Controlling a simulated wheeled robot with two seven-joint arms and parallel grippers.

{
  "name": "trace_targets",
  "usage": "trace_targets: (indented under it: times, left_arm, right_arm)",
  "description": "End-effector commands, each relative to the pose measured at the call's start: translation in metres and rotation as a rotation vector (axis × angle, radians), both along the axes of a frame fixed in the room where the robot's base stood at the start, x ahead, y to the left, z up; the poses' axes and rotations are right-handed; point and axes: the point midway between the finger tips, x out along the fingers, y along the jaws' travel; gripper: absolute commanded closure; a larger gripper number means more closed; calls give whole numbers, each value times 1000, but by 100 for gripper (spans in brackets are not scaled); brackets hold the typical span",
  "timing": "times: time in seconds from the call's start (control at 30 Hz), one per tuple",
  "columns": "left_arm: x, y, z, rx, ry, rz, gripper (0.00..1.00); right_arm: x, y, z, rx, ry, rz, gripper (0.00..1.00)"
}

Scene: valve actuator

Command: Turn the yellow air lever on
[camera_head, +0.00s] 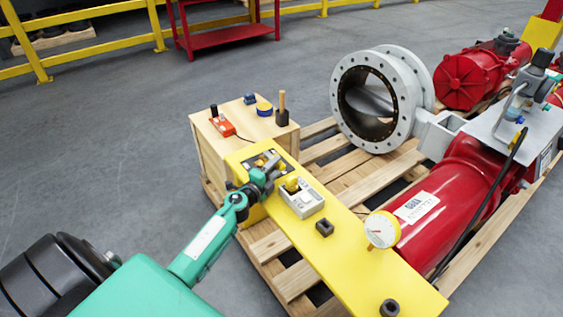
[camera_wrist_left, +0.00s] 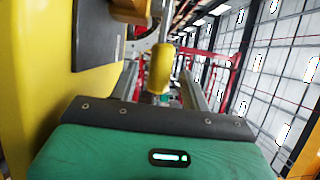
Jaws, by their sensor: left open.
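The yellow air lever (camera_wrist_left: 160,68) shows in the left wrist view as a rounded yellow handle between my gripper's two fingers. In the head view, my left gripper (camera_head: 270,170) is at the dark plate (camera_head: 283,157) on the far end of the yellow panel (camera_head: 335,233). It is open, with its fingers on either side of the lever. I cannot tell whether they touch it. The gripper partly hides the lever and its fittings in the head view. My right gripper is not in view.
A grey control box with a yellow knob (camera_head: 303,200) sits close to the right of the gripper. A white gauge (camera_head: 381,230) stands further along the panel. A wooden crate (camera_head: 208,150) with small tools is behind. The flanged valve (camera_head: 338,100) and red actuator (camera_head: 450,205) lie on the pallet.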

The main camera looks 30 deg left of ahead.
Motion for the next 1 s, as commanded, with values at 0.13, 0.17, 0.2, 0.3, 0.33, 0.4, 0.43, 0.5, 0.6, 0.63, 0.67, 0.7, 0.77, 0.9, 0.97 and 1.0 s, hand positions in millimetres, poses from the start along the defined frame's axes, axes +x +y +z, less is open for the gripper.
trace_targets:
  times: [0.13,0.17,0.2,0.3,0.33,0.4,0.43,0.5,0.6,0.63,0.67,0.7,0.77,0.9,0.97,1.0]
  left_arm:
    - [23,0,0,-2,-1,1,53]
    - [27,0,-1,-2,-1,1,53]
    - [31,0,-1,-2,-1,1,53]
    - [40,-1,-1,-2,-1,0,53]
    - [41,-1,-1,-2,-1,0,53]
    - [45,-1,-1,-2,0,0,53]
    - [46,-1,-1,-1,0,0,53]
    - [47,-1,0,-1,0,-1,53]
    - [48,-1,0,-2,0,-1,53]
    - [47,-1,0,-2,0,-1,53]
    - [47,0,0,-2,0,-1,53]
    - [47,0,0,-2,0,0,53]
    - [47,0,0,-2,0,0,55]
    - [47,0,0,-2,0,0,82]
    - [47,0,0,-2,0,0,94]
    - [47,0,0,-2,0,0,100]
  right_arm:
    - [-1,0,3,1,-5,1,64]
    - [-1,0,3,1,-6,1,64]
    - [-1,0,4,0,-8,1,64]
    - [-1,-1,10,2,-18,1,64]
    - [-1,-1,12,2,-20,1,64]
    - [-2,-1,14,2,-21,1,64]
    - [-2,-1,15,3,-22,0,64]
    - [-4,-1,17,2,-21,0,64]
    - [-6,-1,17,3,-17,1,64]
    - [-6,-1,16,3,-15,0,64]
    - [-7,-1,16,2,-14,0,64]
    - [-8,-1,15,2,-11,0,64]
    - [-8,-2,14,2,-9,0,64]
    - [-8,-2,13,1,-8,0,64]
    - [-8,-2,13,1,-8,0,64]
    - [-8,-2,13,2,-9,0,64]
